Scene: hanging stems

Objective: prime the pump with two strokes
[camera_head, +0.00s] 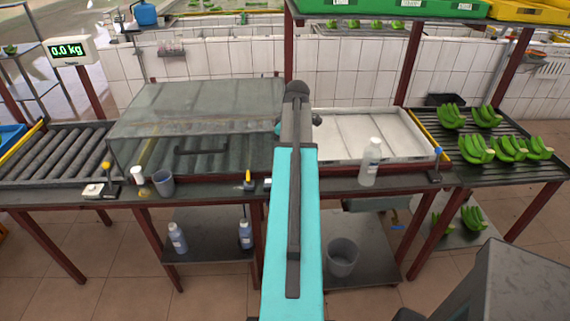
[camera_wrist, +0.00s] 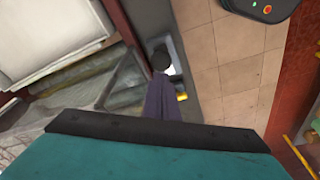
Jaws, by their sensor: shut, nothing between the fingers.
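No part is clearly marked as the pump. My gripper is hidden behind my teal arm in the head view. In the wrist view my gripper (camera_wrist: 160,74) appears as a dark shut shape, with a round black end over the rail. A white piece (camera_wrist: 174,69) and a yellow bit (camera_wrist: 182,97) show close beside it.
A clear-sided tank (camera_head: 195,125) stands left of my arm, a white tray (camera_head: 365,135) right. A clear bottle (camera_head: 370,162), a white bottle (camera_head: 137,175) and a grey cup (camera_head: 163,183) stand along the front. Green bananas (camera_head: 508,149) lie on the right rack.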

